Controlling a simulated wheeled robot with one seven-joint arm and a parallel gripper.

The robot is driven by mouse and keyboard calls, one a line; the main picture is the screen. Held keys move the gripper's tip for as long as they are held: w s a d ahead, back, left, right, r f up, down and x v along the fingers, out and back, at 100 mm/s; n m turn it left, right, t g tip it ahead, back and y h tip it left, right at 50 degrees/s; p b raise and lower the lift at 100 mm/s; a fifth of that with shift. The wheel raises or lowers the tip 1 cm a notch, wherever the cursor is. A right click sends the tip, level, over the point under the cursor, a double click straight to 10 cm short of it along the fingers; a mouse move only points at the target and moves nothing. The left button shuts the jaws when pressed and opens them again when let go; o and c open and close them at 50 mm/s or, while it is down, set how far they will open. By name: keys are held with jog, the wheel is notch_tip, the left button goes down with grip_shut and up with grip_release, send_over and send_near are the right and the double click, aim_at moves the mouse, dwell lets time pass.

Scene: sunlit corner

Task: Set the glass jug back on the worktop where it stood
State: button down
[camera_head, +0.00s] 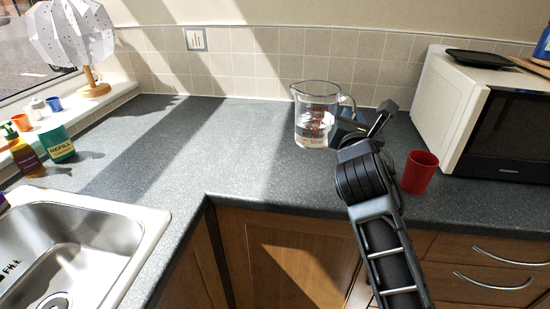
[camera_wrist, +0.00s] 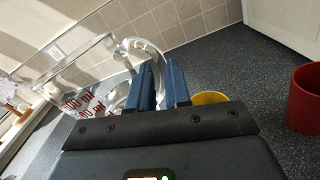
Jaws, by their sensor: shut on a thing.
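The clear glass jug (camera_head: 312,112) with red measuring marks is upright at the back of the grey worktop (camera_head: 262,150), near the tiled wall. I cannot tell whether its base touches the worktop or hangs just above it. My gripper (camera_head: 342,122) is at the jug's right side, by the handle. In the wrist view the jug (camera_wrist: 72,72) fills the left side, tilted in the picture. The blue fingers of my gripper (camera_wrist: 164,78) are shut on its handle (camera_wrist: 138,48). The exact contact is partly hidden by the fingers.
A red cup (camera_head: 419,172) stands right of my arm, before the white microwave (camera_head: 440,95). A yellow cup (camera_wrist: 208,98) is partly hidden behind my gripper. The sink (camera_head: 130,232) and bottles are at left. The worktop left of the jug is clear.

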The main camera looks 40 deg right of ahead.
aim_at(299, 142)
jog(key=w+a+f, duration=0.2)
jog(key=w, duration=0.1)
jog(key=w+a+f+b, duration=0.1)
jog(key=w+f, duration=0.1)
jog(key=w, duration=0.1)
jog(key=w+a+f, duration=0.2)
jog(key=w, duration=0.1)
jog(key=shift+w+a+f+b, duration=0.3)
jog(key=shift+w+a+b, duration=0.05)
jog(key=shift+w+b, duration=0.05)
jog(key=shift+f, duration=2)
jog(key=shift+f+b, duration=0.15)
jog(key=shift+b, duration=0.15)
jog(key=c, duration=1.1)
grip_release()
jog(key=shift+o, duration=0.2)
jog(key=shift+s+a, duration=0.2)
jog(key=shift+a, duration=0.1)
jog(key=b+v, duration=0.1)
jog(key=v, duration=1)
jog(key=shift+s, duration=0.2)
